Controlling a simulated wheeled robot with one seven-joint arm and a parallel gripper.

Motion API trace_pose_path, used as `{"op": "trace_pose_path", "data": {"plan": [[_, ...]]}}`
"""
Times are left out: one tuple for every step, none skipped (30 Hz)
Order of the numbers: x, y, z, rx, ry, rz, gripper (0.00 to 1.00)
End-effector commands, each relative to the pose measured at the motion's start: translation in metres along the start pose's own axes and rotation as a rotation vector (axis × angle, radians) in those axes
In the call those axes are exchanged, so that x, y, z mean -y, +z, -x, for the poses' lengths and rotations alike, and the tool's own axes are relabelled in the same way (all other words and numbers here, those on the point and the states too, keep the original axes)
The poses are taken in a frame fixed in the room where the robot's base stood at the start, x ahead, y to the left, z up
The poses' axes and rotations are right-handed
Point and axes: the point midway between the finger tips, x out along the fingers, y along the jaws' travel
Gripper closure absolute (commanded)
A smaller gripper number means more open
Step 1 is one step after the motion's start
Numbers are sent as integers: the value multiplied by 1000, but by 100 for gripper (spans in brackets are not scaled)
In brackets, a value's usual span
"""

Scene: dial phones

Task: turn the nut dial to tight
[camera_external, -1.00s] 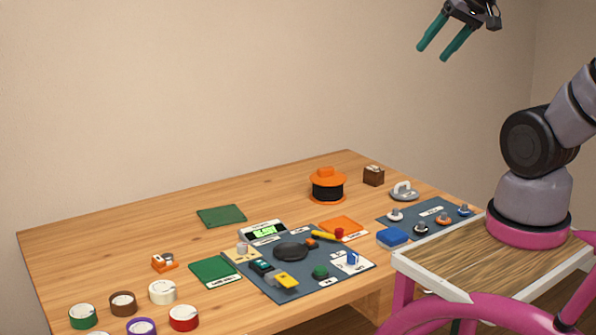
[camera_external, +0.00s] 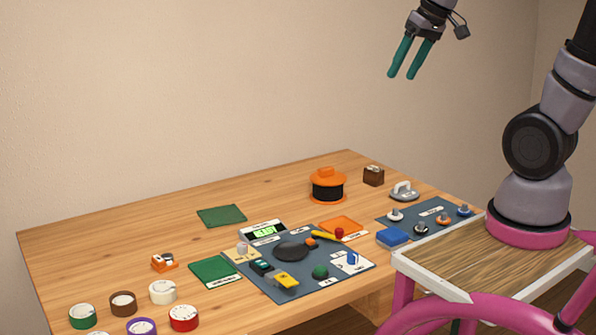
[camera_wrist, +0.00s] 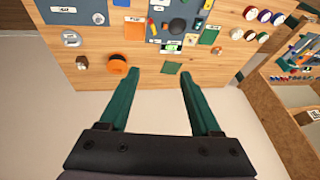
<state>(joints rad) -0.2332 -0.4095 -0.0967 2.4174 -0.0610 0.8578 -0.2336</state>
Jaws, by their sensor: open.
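A dark blue-grey board (camera_external: 300,285) lies on the table and carries several controls; it also shows in the wrist view. On it are a blue knob (camera_external: 351,259) on a white marked plate and a pale knob (camera_external: 242,249) on a beige plate. The labels are too small to read, so I cannot tell which one is the nut dial. My gripper (camera_external: 401,76) is open and empty, high above the table in front of the wall. In the wrist view my gripper (camera_wrist: 160,73) shows its two green fingers apart, with nothing between them.
A black round part, a yellow lever (camera_external: 286,281) and a green knob (camera_external: 320,272) crowd the board. An orange-and-black spool (camera_external: 327,186), a brown block (camera_external: 373,175) and a second board with small knobs stand to the right. Tape rolls (camera_external: 184,318) lie front left.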

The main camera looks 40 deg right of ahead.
Motion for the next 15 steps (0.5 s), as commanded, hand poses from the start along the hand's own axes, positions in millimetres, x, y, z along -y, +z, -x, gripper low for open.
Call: {"op": "trace_pose_path", "data": {"plan": [[6, -3, -21, 53, 4, 75, 36], [9, -6, -32, 78, 7, 119, 36], [13, -8, -47, 112, 11, 181, 36], [16, -9, -58, 138, 15, 227, 36], [19, -9, -70, 162, 19, 274, 36], [24, -10, -85, 195, 24, 338, 36], [27, -9, -97, 221, 27, 385, 36], [30, -8, -109, 246, 31, 435, 36], [34, -7, -126, 278, 38, 501, 36], [37, -5, -138, 303, 42, 551, 36], [41, -3, -150, 328, 47, 602, 36], [45, 1, -166, 362, 53, 669, 36], [47, 4, -178, 386, 59, 721, 36], [50, 7, -191, 411, 64, 773, 36], [53, 12, -207, 445, 72, 842, 36]]}}
